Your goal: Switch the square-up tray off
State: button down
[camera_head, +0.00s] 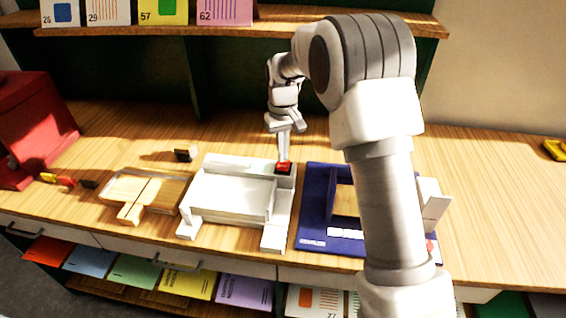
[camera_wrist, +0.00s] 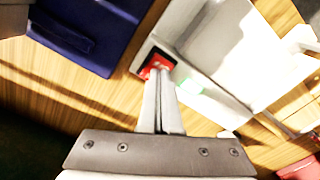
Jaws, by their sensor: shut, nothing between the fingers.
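The square-up tray (camera_head: 232,190) is a white open tray on the wooden table, left of the blue board. A red switch (camera_head: 284,168) sits in a dark recess at its back right corner. My gripper (camera_head: 284,158) is shut and empty, pointing down with its fingertips at the red switch. In the wrist view the fingertips (camera_wrist: 160,72) overlap the red switch (camera_wrist: 156,62) and hide part of it; I cannot tell whether they press it. A green glow (camera_wrist: 207,106) shows on the white tray beside the fingers.
A blue board (camera_head: 314,215) stands close to the tray's right, partly behind my arm. A wooden tray (camera_head: 148,188) lies to the left, with a small dark block (camera_head: 185,154) behind it. A red box (camera_head: 30,125) stands far left. The table's right part is mostly clear.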

aim_at(283, 166)
jog(key=shift+f+b, duration=0.7)
jog(key=shift+f, duration=0.55)
dwell(0.4)
jog(key=shift+r+p, duration=2.5)
jog(key=shift+r, duration=1)
